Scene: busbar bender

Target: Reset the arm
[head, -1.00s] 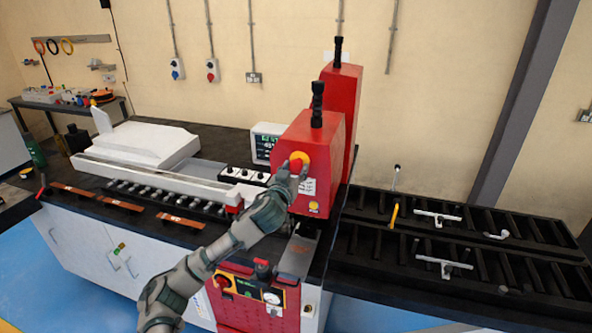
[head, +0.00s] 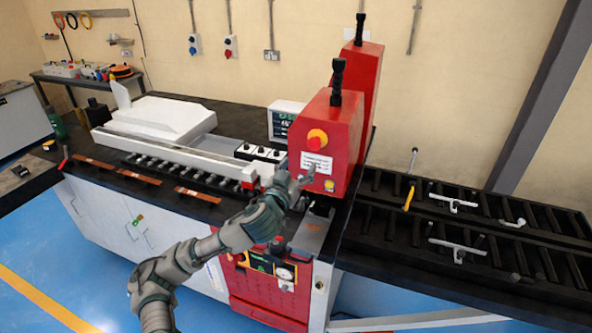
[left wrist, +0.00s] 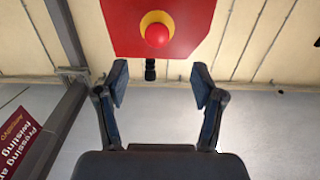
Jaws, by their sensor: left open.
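My left gripper (head: 304,183) is open and empty in front of the red bender head (head: 343,127). In the head view it sits below the red emergency button on its yellow base (head: 317,139), near the white label. In the left wrist view the two fingers (left wrist: 160,85) stand apart with nothing between them. The red button (left wrist: 157,35) shows beyond the fingertips, apart from them. My left arm comes up from the bottom of the head view. My right gripper is not in view.
A small display (head: 284,121) stands left of the red head. A black roller conveyor (head: 470,232) with white clamps extends to the right. A white cover (head: 160,121) lies on the bench at the left. Blue floor (head: 90,265) is open at the front left.

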